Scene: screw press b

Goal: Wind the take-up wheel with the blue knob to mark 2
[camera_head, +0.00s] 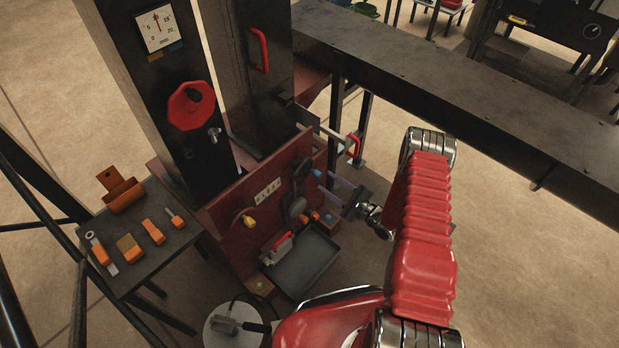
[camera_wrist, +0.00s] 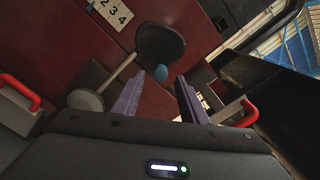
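The take-up wheel (camera_wrist: 158,42) is a dark round disc on the dark red panel (camera_wrist: 60,60). Its blue knob (camera_wrist: 161,73) stands out from the wheel's lower edge in the wrist view. In the head view the blue knob (camera_head: 317,173) shows small, just beyond my fingers. A pale number plate (camera_wrist: 110,12) with 2, 3 and 4 readable lies above left of the wheel; it also shows in the head view (camera_head: 268,190). My gripper (camera_wrist: 160,82) is open, its two purple fingers either side of the line to the knob. I cannot tell whether the knob is between the tips. No pointer is readable.
A grey ball-ended lever (camera_wrist: 86,100) lies left of the fingers. Red handles flank the gripper, left (camera_wrist: 20,90) and right (camera_wrist: 245,115). A grey tray (camera_head: 302,262) is below, and a side table (camera_head: 150,270) holds orange items. A dark beam (camera_head: 480,110) runs behind my arm.

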